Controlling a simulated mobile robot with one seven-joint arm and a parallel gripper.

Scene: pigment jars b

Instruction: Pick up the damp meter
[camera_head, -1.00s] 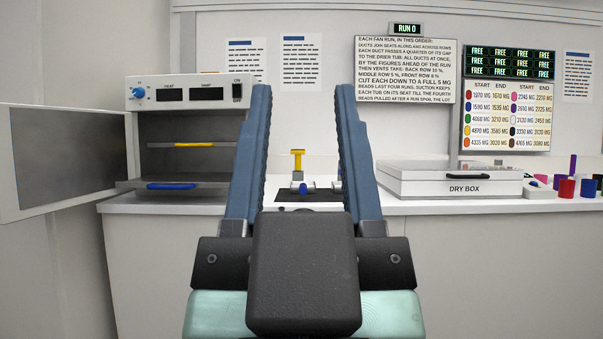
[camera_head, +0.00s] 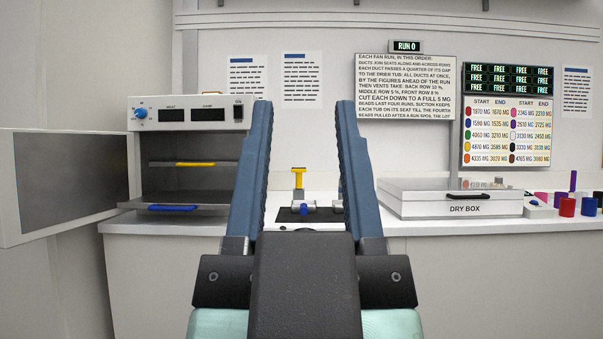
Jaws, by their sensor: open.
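My gripper (camera_head: 303,106) is open and empty, its two blue fingers pointing forward, wide apart. Between the fingers, farther off on the counter, stands a small upright yellow T-shaped piece (camera_head: 299,178) with a grey lower part. It may be the damp meter, but no label on it can be read. In front of it are a dark mat (camera_head: 288,216) and a small white and grey fixture with a blue end (camera_head: 304,209). The fingers hide the counter at both sides of the mat.
At left is an open oven-like cabinet (camera_head: 190,115) with its door (camera_head: 65,180) swung out and yellow and blue shelf handles. At right are a dry box (camera_head: 455,205) and several coloured jars (camera_head: 567,207). A notice (camera_head: 404,85) and a chart (camera_head: 508,125) stand behind.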

